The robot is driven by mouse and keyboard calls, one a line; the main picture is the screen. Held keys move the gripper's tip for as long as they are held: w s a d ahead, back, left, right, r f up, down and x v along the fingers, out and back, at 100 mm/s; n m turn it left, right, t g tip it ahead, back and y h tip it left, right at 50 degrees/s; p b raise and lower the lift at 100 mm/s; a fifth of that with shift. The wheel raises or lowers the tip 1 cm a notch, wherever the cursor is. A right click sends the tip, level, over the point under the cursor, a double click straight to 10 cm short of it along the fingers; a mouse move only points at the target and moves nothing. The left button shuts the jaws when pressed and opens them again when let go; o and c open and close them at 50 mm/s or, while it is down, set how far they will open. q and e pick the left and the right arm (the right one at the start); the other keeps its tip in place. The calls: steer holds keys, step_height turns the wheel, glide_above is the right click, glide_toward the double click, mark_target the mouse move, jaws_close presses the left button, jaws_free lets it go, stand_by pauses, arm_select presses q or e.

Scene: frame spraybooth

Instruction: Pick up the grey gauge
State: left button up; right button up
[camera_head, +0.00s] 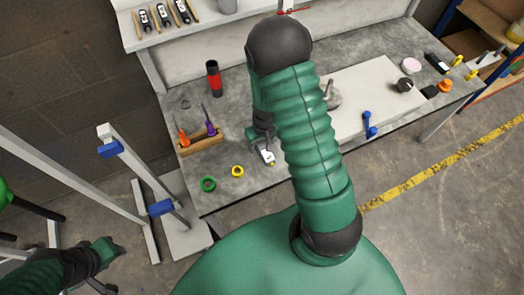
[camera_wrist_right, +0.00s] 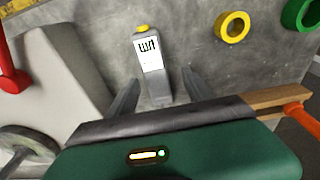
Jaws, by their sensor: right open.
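The grey gauge (camera_wrist_right: 150,62), a slim grey body with a white label and a yellow tip, lies on the grey workbench. It also shows in the head view (camera_head: 267,157), near the bench's front edge. My right gripper (camera_wrist_right: 160,84) is open in the right wrist view. The gauge's near end shows between its two fingers, and neither finger visibly touches it. In the head view my right arm hides part of the right gripper (camera_head: 262,138). My left gripper (camera_head: 106,250) is at the lower left of the head view, away from the bench; its jaws are unclear.
A yellow ring (camera_head: 237,171) and a green ring (camera_head: 208,183) lie left of the gauge. A wooden holder (camera_head: 203,145) with orange and purple tools stands behind them. A pale board (camera_head: 350,115) lies to the right. A metal frame (camera_head: 140,165) stands left of the bench.

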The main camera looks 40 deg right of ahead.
mark_target(263, 145)
steer(key=f, duration=0.1)
steer(key=d+f, duration=0.1)
steer(key=f, duration=0.1)
steer(key=shift+w, duration=0.2)
steer(key=shift+d, duration=0.15)
steer(key=shift+a+r, duration=0.1)
steer(key=shift+a, duration=0.25)
steer(key=c, duration=0.9)
steer(key=shift+d, duration=0.15)
jaws_close()
